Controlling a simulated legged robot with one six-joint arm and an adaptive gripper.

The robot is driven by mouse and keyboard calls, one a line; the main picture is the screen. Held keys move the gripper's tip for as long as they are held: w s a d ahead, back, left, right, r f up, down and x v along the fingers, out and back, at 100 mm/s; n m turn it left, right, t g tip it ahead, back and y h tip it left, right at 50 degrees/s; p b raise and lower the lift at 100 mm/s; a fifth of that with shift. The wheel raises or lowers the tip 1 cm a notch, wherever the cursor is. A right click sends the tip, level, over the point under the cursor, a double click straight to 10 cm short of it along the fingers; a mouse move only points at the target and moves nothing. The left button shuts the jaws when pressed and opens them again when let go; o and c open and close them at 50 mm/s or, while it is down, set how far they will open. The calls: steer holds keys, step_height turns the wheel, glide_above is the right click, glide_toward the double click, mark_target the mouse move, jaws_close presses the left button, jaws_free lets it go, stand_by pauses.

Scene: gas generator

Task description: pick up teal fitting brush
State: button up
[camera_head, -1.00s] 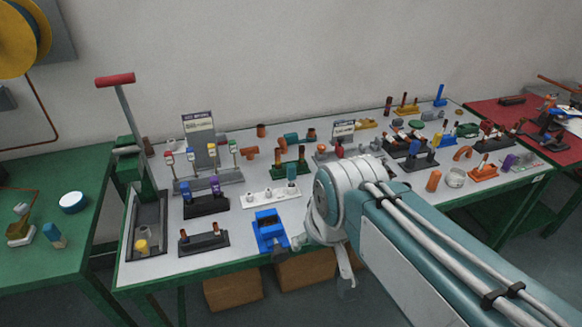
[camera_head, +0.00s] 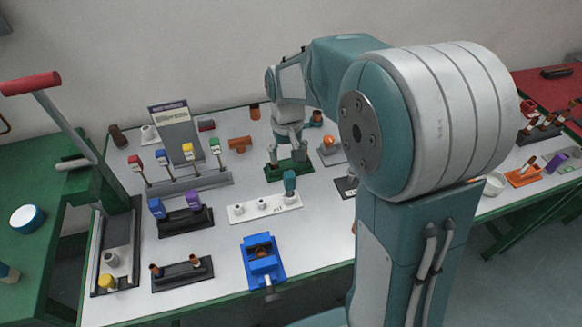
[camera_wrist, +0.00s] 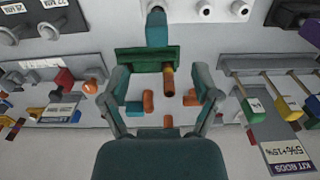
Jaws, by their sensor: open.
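The teal fitting brush (camera_head: 290,182) stands upright at the right end of a white rack (camera_head: 262,208) in the head view. In the wrist view the brush (camera_wrist: 157,28) is at top centre, beyond the green rack. My gripper (camera_head: 288,152) is open and empty, pointing down over the green rack (camera_head: 282,170), just behind the brush. In the wrist view its two fingers (camera_wrist: 160,97) stand wide apart, with a copper fitting (camera_wrist: 168,78) of the green rack showing between them. The brush is outside the fingers. The brush's lower end is hidden in the rack.
A black rack (camera_head: 186,224) with blue and purple-topped brushes stands left of the white rack. A blue vise (camera_head: 262,262) is in front. A grey rack (camera_head: 190,183) with coloured-topped tools and a sign is behind left. A red-handled lever (camera_head: 45,85) rises at the left.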

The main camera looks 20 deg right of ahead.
mark_target(289, 183)
steer(key=f, duration=0.4)
steer(key=shift+a+f, duration=0.25)
steer(key=shift+f, duration=0.15)
steer(key=f, duration=0.2)
steer(key=d+f, duration=0.1)
steer(key=f, duration=0.2)
steer(key=shift+a+f, duration=0.1)
steer(key=shift+f, duration=0.45)
steer(key=c, duration=1)
